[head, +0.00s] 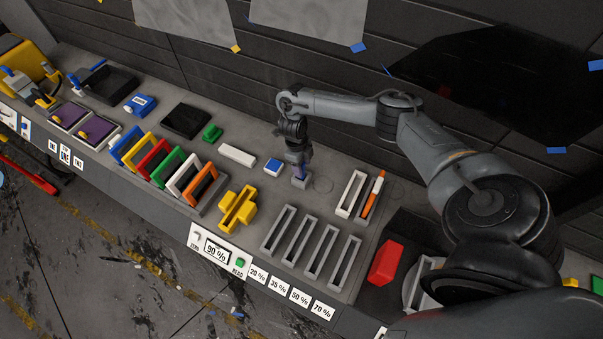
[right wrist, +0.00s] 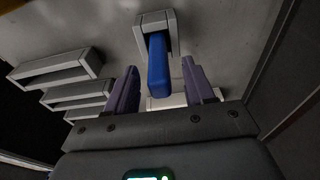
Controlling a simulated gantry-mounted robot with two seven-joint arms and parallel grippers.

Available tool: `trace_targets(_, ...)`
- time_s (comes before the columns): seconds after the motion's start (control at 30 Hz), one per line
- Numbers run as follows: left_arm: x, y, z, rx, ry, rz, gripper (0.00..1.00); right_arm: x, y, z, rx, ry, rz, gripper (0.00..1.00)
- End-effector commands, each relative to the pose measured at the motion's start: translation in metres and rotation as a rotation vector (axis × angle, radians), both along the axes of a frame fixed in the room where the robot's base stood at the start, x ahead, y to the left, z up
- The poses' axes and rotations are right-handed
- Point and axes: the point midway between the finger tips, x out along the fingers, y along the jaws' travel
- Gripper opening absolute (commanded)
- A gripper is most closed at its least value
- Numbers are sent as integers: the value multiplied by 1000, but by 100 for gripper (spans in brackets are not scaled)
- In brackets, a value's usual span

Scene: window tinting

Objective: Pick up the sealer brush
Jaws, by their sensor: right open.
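A blue bar-like handle (right wrist: 159,68) stands in a small grey holder (right wrist: 146,22) in the right wrist view; it appears to be the sealer brush, but no bristles show. My right gripper (right wrist: 160,72) is open, with one purple finger on each side of the handle and a visible gap at both sides. The fingers mostly hide the handle there. My left gripper is out of view.
Grey slotted holders (head: 283,230) stand in front of the gripper. An orange-and-white tool (head: 373,194) sits in a slot to the right, beside a red block (head: 386,262). Coloured frames (head: 168,166) and a yellow piece (head: 238,209) stand to the left. The wall rises behind the bench.

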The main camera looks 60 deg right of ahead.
Motion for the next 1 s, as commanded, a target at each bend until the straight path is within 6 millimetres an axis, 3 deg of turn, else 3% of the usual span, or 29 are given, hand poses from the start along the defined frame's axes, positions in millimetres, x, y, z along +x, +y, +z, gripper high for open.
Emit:
trace_targets(0.37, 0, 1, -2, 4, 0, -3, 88, -1, -1, -10, -1, -1, -1, 53)
trace_targets(0.7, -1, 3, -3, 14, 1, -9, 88, -1, 0, -9, -1, -1, -1, 3)
trace_targets(1.0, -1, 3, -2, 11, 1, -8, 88, -1, -1, -9, -1, -2, -1, 0)
